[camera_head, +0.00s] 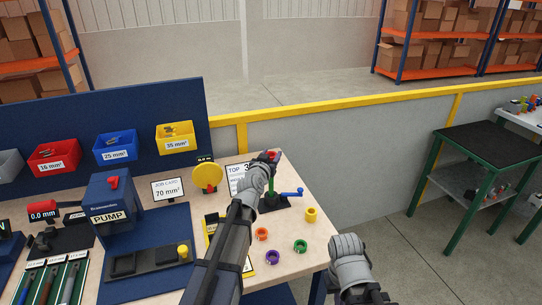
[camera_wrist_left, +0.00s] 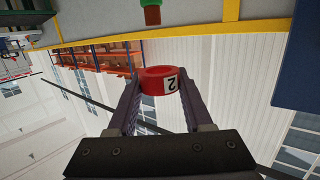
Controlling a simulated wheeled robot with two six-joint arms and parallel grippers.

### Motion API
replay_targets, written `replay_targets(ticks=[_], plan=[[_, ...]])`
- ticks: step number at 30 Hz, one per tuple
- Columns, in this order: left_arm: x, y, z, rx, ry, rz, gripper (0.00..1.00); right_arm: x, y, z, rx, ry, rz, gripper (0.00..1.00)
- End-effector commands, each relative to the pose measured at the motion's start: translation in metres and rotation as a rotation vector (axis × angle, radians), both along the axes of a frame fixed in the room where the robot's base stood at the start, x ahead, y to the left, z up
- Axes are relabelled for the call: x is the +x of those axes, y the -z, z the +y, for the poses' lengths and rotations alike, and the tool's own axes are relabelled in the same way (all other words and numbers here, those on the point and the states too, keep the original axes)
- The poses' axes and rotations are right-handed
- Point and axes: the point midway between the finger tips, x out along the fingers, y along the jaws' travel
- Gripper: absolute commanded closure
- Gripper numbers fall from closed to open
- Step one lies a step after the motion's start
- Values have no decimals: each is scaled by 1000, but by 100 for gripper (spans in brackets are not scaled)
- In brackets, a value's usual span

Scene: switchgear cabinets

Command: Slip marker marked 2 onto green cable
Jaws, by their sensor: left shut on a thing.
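My left gripper (camera_head: 269,157) is shut on a red ring marker, seen between its fingertips in the left wrist view (camera_wrist_left: 160,82). A white label with the digit 2 faces that camera. In the left wrist view the green cable (camera_wrist_left: 151,3) shows at the top edge with a reddish-brown end, apart from the marker. My right arm shows at the lower right, but its gripper does not show.
Orange (camera_head: 261,234), purple (camera_head: 272,257), green (camera_head: 300,246) and yellow (camera_head: 311,214) rings lie on the bench's right part. A yellow disc (camera_head: 208,177) and a job card (camera_head: 167,189) stand left of the holder. A blue pump (camera_head: 113,208) is further left.

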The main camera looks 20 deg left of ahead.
Motion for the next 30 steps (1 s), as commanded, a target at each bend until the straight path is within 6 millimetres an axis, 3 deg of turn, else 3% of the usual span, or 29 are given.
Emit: replay_targets(ticks=[30], plan=[[0, 51, 0, 0, 0, 0, 100, 0, 51, 0, 0, 0, 0, 100]])
